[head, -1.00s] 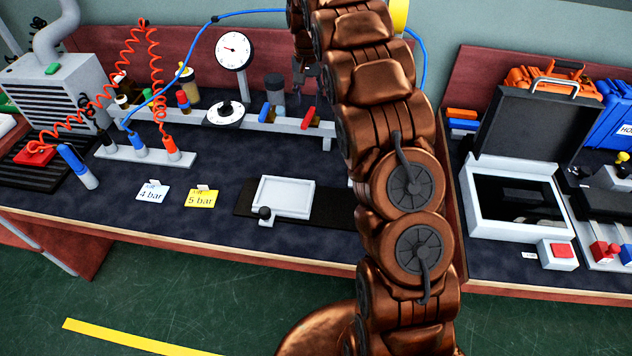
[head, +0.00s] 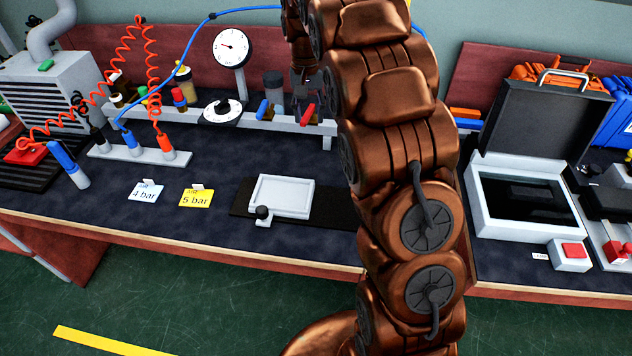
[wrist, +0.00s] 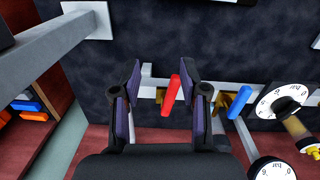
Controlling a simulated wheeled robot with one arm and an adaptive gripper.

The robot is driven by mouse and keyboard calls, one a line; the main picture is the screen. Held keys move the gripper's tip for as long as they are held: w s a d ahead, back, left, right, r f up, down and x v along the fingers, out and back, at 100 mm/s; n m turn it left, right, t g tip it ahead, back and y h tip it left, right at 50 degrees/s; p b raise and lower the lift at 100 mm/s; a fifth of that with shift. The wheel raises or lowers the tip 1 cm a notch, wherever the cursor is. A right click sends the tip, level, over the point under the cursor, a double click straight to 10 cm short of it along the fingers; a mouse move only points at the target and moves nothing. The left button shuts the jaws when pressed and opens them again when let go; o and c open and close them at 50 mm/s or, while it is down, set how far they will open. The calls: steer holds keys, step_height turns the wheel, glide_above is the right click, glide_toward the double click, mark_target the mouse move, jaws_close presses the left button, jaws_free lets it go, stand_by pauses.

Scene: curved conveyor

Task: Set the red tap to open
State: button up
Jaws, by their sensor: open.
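The red tap (wrist: 171,94) is a red lever on the grey pipe (wrist: 150,90). In the wrist view its lever stands across the pipe at a slant. In the head view the red tap (head: 307,114) shows at the right part of the pipe, just left of my arm. My gripper (wrist: 160,72) is open, with one finger on each side of the red lever and visible gaps. In the head view my gripper (head: 303,88) is over the red tap and partly hidden by my arm.
A blue tap (wrist: 239,102) sits on the same pipe, close beside the gripper. A round dial (wrist: 285,101) and a gauge (head: 231,46) stand nearby. A blue hose (head: 170,50) arches behind. A grey tray (head: 283,196) lies in front on the bench.

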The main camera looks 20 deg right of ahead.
steer(key=s+a+f+n+b, duration=0.1)
steer(key=s+a+f+b, duration=0.1)
steer(key=s, duration=0.5)
steer(key=s+a+f+n+b, duration=0.1)
steer(key=s+a+f+b, duration=0.2)
steer(key=s, duration=0.5)
steer(key=shift+f+g+b, duration=0.4)
steer(key=shift+f+b, duration=0.1)
steer(key=shift+b, duration=0.75)
steer(key=shift+a, duration=0.1)
